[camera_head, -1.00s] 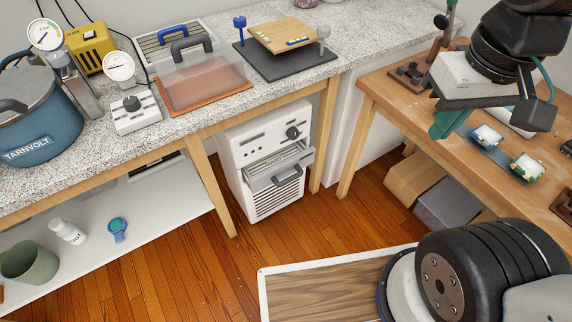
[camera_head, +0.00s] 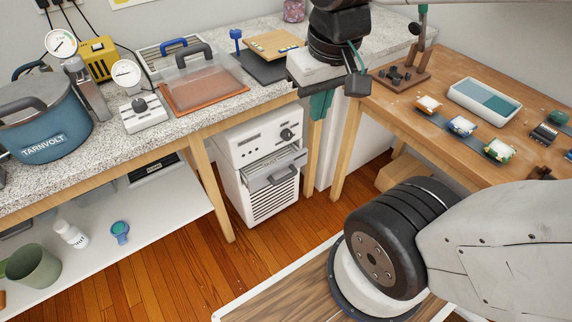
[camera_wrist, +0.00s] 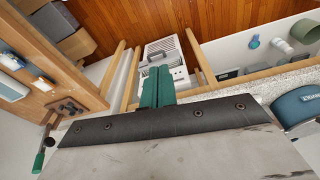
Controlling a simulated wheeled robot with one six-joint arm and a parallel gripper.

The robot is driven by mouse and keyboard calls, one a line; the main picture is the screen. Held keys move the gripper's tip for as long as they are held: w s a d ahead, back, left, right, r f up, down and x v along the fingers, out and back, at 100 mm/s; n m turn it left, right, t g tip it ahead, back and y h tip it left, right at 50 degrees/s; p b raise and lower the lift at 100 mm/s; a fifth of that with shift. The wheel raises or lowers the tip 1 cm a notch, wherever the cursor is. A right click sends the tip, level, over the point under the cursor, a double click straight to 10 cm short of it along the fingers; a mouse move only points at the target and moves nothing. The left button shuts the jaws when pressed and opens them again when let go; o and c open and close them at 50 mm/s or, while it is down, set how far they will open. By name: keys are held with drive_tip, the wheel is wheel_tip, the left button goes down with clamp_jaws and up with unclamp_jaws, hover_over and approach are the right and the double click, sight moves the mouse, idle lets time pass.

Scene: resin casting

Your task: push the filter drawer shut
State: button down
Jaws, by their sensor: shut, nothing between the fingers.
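The filter drawer (camera_head: 272,172) is a grey drawer with a dark handle in the front of a white filter unit (camera_head: 256,137) under the stone counter. It stands partly pulled out. My gripper (camera_head: 320,106) is shut and empty, its green fingers pointing down near the counter's front corner, above and to the right of the drawer in the picture. It does not appear to touch the drawer. In the wrist view the shut green fingers (camera_wrist: 157,86) overlap the white unit (camera_wrist: 163,47) and hide part of it; the drawer is hard to make out there.
The stone counter (camera_head: 215,118) with its wooden legs (camera_head: 207,185) frames the unit. A wooden bench (camera_head: 430,115) with small trays stands at right. A white shelf (camera_head: 165,215) with a cup (camera_head: 33,265) is at lower left. Wooden floor (camera_head: 205,262) in front of the unit is clear.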

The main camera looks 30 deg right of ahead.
drive_tip(key=w+d+f+m+t+h, duration=0.15)
drive_tip(key=w+d+f+m, duration=0.25)
drive_tip(key=w+d+f, duration=0.5)
drive_tip(key=w+d+f+m+t, duration=0.2)
drive_tip(key=w+d+f+m, duration=0.25)
drive_tip(key=w+f, duration=0.75)
drive_tip(key=w+d+f+m+t+y, duration=0.1)
drive_tip(key=d+f, duration=0.1)
drive_tip(key=f, duration=0.5)
drive_tip(key=w+d+f+m+t, duration=0.1)
drive_tip(key=w+d+f+m, duration=0.1)
drive_tip(key=f, duration=0.5)
drive_tip(key=m+t+y, duration=0.1)
drive_tip(key=m+t, duration=0.1)
drive_tip(key=m, duration=0.3)
approach(289, 162)
drive_tip(key=s+r, duration=0.3)
drive_tip(key=s, duration=0.4)
drive_tip(key=x, duration=0.4)
drive_tip(key=w+r+x, duration=0.1)
drive_tip(key=x, duration=0.7)
drive_tip(key=shift+w+r, duration=0.15)
drive_tip(key=shift+w, duration=0.6)
